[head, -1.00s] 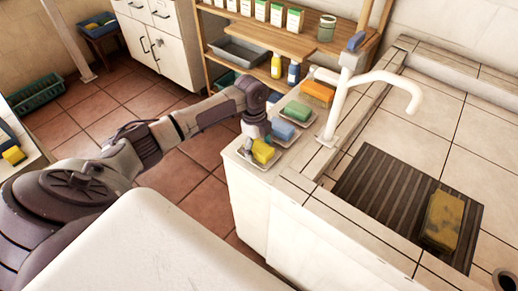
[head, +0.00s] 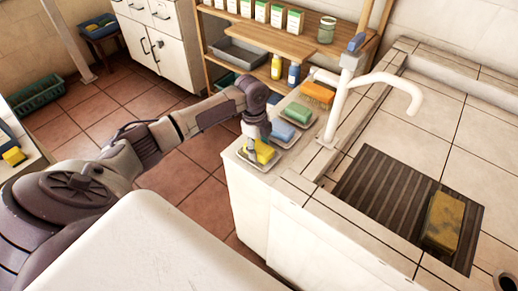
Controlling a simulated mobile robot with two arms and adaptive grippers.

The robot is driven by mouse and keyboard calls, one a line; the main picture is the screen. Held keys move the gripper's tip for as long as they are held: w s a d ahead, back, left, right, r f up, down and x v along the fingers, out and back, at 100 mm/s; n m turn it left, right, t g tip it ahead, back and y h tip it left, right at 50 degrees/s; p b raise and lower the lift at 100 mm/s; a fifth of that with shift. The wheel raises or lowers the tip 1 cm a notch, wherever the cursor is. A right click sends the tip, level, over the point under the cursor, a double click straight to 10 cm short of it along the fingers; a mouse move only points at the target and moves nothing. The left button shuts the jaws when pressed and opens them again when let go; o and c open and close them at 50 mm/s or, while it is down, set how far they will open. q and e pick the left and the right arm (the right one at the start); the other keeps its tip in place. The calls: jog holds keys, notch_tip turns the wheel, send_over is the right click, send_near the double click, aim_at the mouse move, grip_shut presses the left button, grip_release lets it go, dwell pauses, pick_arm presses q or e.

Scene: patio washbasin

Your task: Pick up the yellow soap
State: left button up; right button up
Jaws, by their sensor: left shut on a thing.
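The yellow soap (head: 265,151) lies on a small pale dish (head: 271,164) at the near end of the washbasin counter. My left gripper (head: 256,150) reaches down over it from the left, with its fingers at the soap and shut on it. The soap appears to be still at the level of its dish; any gap beneath it is too small to tell. The gripper hides part of the soap. My right gripper does not show.
A blue soap (head: 283,131) and a green soap (head: 298,112) sit on dishes just behind. The white tap (head: 347,105) stands to the right. A yellow sponge (head: 442,222) lies on the dark ribbed mat (head: 382,190).

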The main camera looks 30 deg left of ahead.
aim_at(261, 147)
pick_arm(q)
jog(key=shift+w+r, duration=0.1)
jog(key=shift+r, duration=0.4)
notch_tip(261, 147, up, 3)
jog(key=w+d+r+b, duration=0.2)
jog(key=w+d+r, duration=0.4)
jog(key=d, duration=0.3)
jog(key=shift+w+d+r, duration=0.2)
jog(key=shift+w+r, duration=0.1)
jog(key=shift+w, duration=0.1)
